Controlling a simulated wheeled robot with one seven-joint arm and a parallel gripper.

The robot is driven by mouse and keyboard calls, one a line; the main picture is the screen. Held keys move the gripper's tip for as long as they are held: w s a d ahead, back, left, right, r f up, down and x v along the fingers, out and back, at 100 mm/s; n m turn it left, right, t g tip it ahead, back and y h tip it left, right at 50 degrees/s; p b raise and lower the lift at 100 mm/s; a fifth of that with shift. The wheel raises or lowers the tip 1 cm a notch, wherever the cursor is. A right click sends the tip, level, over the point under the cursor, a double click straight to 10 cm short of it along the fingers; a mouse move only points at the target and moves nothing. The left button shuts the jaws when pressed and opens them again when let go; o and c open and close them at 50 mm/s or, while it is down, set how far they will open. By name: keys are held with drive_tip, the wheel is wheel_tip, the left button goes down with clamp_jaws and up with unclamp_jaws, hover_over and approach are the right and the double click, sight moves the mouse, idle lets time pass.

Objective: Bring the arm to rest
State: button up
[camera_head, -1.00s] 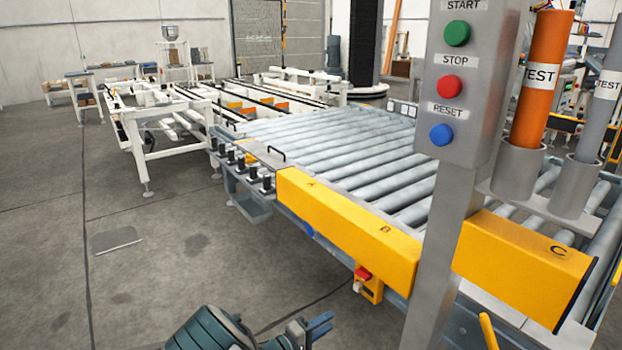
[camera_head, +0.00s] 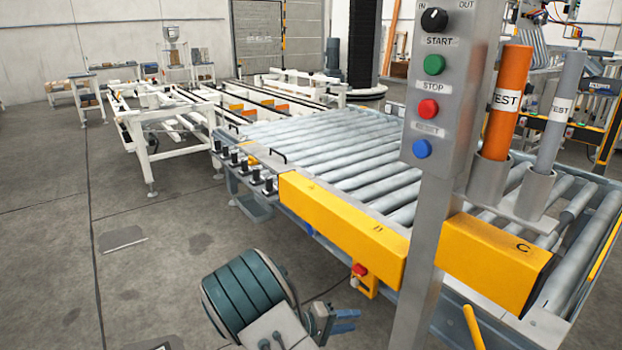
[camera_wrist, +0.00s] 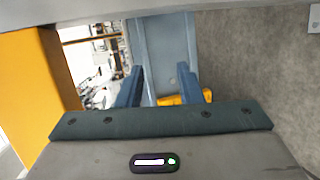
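My gripper (camera_head: 338,321) is at the bottom of the head view, at the end of my teal and grey arm, over the floor in front of the conveyor. In the wrist view my gripper (camera_wrist: 158,84) shows two blue fingers set apart with nothing between them. It is open and empty. A grey-blue metal part and a piece of yellow lie beyond the fingers in the wrist view. No object is held.
The roller conveyor (camera_head: 345,165) with yellow covers (camera_head: 340,228) stands beyond my gripper. A grey control post (camera_head: 436,215) with green, red and blue buttons rises to its right, beside orange (camera_head: 506,105) and grey (camera_head: 560,110) TEST tubes. Floor at left is clear.

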drive_tip(key=s+d+r+m+y+p, duration=0.1)
drive_tip(key=s+r+y+p, duration=0.3)
drive_tip(key=r, duration=1)
drive_tip(key=s+d+r+m+g+y+p, duration=0.1)
drive_tip(key=s+r+y+p, duration=0.4)
drive_tip(key=s+r+p, duration=0.6)
drive_tip(key=s+d+r+m+g+y+p, duration=0.1)
drive_tip(key=s+r+y+p, duration=0.4)
drive_tip(key=r, duration=1.4)
drive_tip(key=s+d+m+p, duration=0.1)
drive_tip(key=s+d+p, duration=0.1)
drive_tip(key=s+p, duration=0.1)
drive_tip(key=shift+s+d+r, duration=0.15)
drive_tip(key=shift+s+d, duration=0.2)
drive_tip(key=shift+s, duration=0.45)
